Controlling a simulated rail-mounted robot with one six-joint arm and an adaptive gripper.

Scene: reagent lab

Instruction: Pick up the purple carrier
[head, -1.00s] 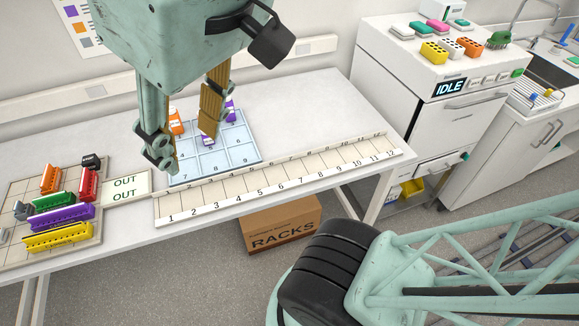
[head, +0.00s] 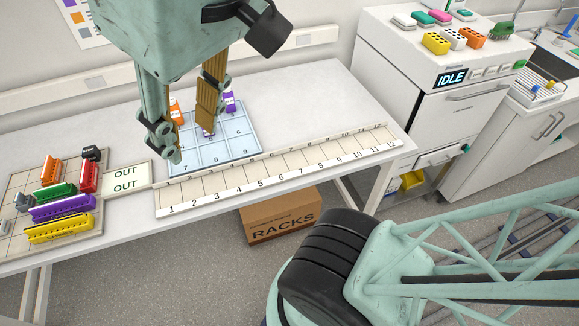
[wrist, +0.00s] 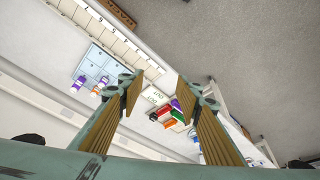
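The purple carrier (head: 62,208) is a long block with a toothed or slotted side. It lies on the gridded mat at the left of the bench, between the green and yellow carriers. In the wrist view it is a small purple piece (wrist: 176,105) among the other carriers, seen between and beyond the fingers. My gripper (head: 194,143) is open, with nothing between its fingers. It hangs over the blue numbered grid, to the right of the carriers and well apart from them. In the wrist view my gripper's fingers (wrist: 158,88) stand wide apart.
Green (head: 55,191), yellow (head: 60,228), orange (head: 51,170) and red (head: 89,177) carriers crowd the mat (head: 97,240). The OUT card (head: 125,178) lies beside it. Bottles stand on the blue grid (head: 240,145). A numbered strip (head: 280,172) runs along the bench front.

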